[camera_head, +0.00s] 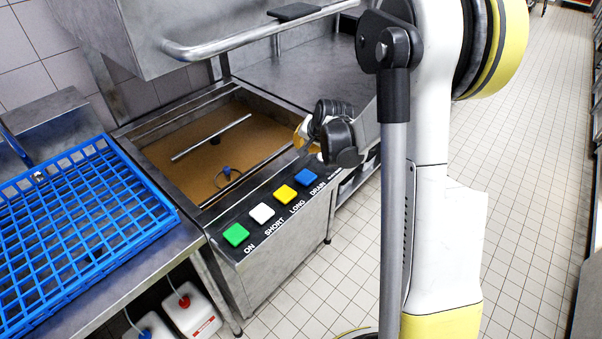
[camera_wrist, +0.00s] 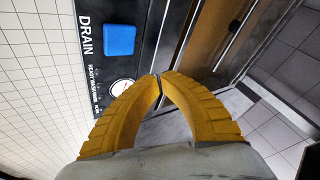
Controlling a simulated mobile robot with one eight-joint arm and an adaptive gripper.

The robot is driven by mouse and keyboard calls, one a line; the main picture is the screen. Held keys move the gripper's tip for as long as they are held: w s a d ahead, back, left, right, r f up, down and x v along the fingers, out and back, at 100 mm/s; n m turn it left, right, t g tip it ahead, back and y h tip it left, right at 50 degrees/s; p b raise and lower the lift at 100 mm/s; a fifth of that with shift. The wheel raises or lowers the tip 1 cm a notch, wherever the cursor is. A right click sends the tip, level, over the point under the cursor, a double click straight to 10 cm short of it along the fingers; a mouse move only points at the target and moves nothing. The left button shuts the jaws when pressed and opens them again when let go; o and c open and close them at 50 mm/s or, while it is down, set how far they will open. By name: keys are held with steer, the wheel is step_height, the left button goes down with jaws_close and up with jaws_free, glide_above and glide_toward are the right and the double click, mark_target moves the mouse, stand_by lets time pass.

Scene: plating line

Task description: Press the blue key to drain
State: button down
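The blue key (camera_head: 305,177) is the rightmost square key on the black control panel (camera_head: 262,226), beside the word DRAIN. In the wrist view the blue key (camera_wrist: 119,40) is fully visible, up and left of my fingertips. My gripper (camera_head: 302,136) hangs above the machine's right end, behind and above the blue key in the head view, mostly hidden by its own dark body. In the wrist view the two yellow fingers of my gripper (camera_wrist: 159,76) arch together and their tips meet, with nothing between them. The tips are apart from the blue key.
Green (camera_head: 236,234), white (camera_head: 262,213) and yellow (camera_head: 285,194) keys line the panel. A white round dial (camera_wrist: 122,87) lies close to my fingertips. Behind the panel is a tank of brown water (camera_head: 190,158). A raised hood (camera_head: 150,35) with a bar handle hangs above; a blue rack (camera_head: 75,225) stands left.

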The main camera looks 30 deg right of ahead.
mark_target(302, 171)
stand_by(0.3)
step_height(302, 171, down, 9)
steer(key=b, duration=0.6)
steer(key=shift+r, duration=0.1)
steer(key=shift+b, duration=0.35)
stand_by(0.9)
steer(key=shift+f+b, duration=0.3)
steer(key=shift+f, duration=0.1)
steer(key=shift+f+b, duration=0.55)
stand_by(0.6)
steer(key=shift+r, duration=0.1)
steer(key=shift+r+p, duration=0.65)
steer(key=shift+r, duration=0.25)
steer(key=shift+r, duration=0.1)
steer(key=shift+r+p, duration=1.7)
steer(key=shift+r, duration=0.7)
